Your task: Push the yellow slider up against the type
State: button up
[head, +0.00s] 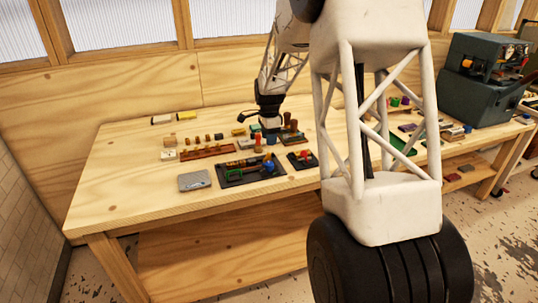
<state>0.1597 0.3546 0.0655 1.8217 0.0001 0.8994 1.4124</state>
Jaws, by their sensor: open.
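A dark tray-like holder (224,184) lies near the front of the wooden bench. It holds a green piece (235,175), a blue piece (267,168) and small yellow-orange parts along its back. At this size I cannot tell which part is the yellow slider, nor make out the type or any gap between them. My gripper (270,123) points down over the bench behind the holder, above a cluster of small items. It is open. Its fingertips are small and dark, and I cannot tell whether they touch anything.
A grey flat case (194,180) lies left of the holder. A small dark block with a red top (302,157) stands right of it. A reddish-brown strip (208,152) and several small pieces lie behind. My arm hides part of the right side. The bench's left front is clear.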

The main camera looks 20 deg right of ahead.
aim_at(269, 153)
jog(key=shift+f, duration=3.95)
jog(key=shift+c, duration=0.2)
grip_shut()
